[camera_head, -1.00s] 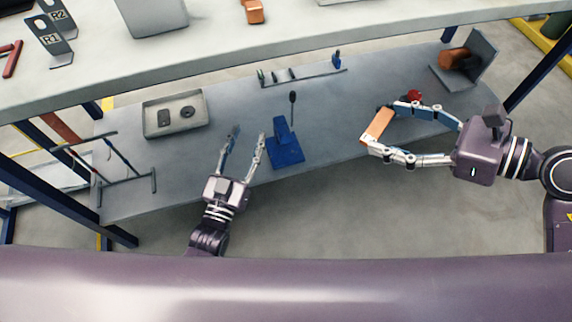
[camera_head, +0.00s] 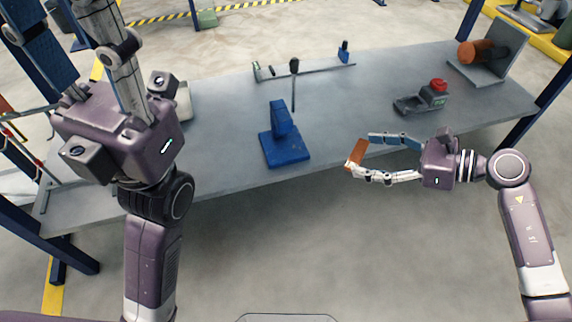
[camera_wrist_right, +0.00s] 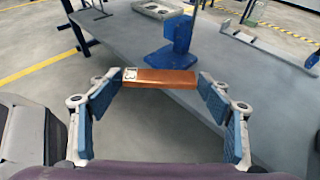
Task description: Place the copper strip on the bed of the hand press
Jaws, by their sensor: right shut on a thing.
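The copper strip (camera_head: 356,152) is a flat orange-brown bar, held between the fingertips of my right gripper (camera_head: 361,157). In the right wrist view the strip (camera_wrist_right: 160,78) lies crosswise between both fingers, with a pale marked label at its left end. The blue hand press (camera_head: 285,151) stands on the bench, left of the strip, with a black-knobbed lever behind it. The press also shows beyond the strip in the right wrist view (camera_wrist_right: 172,55). The strip is apart from the press, by the bench's front edge. My left gripper (camera_head: 68,35) is raised at the upper left, fingers apart and empty.
The grey bench (camera_head: 220,130) has free room around the press. A rail fixture (camera_head: 305,72) lies behind it. A small device with a red button (camera_head: 435,93) and an angle plate with a copper-coloured cylinder (camera_head: 480,52) stand at right. My left arm partly hides a tray.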

